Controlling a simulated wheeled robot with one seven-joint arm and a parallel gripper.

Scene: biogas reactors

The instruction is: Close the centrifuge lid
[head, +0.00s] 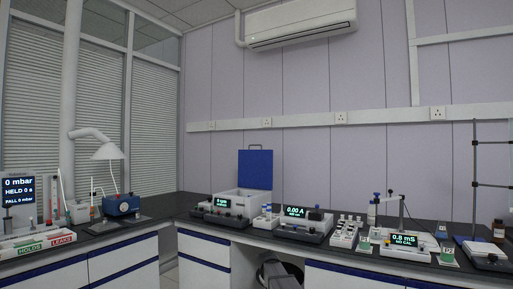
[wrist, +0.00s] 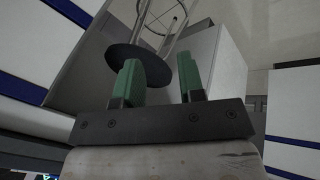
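The centrifuge (head: 238,203) is a light grey box on the bench in the corner, in the middle of the head view. Its blue lid (head: 255,169) stands upright, open, at the back of the box, with a small handle on its top edge. A dark front panel with a lit display (head: 222,203) is at its front left. My gripper (wrist: 160,80) shows in the wrist view with two green fingers apart and nothing between them. It is not in the head view, and neither centrifuge nor lid shows in the wrist view.
A power supply reading 0.00 A (head: 303,220) stands right of the centrifuge, then a vial rack (head: 346,232) and a meter (head: 402,240). A blue device (head: 122,205) is to the left. In the wrist view a round dark stool seat (wrist: 138,64) lies beyond the fingers.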

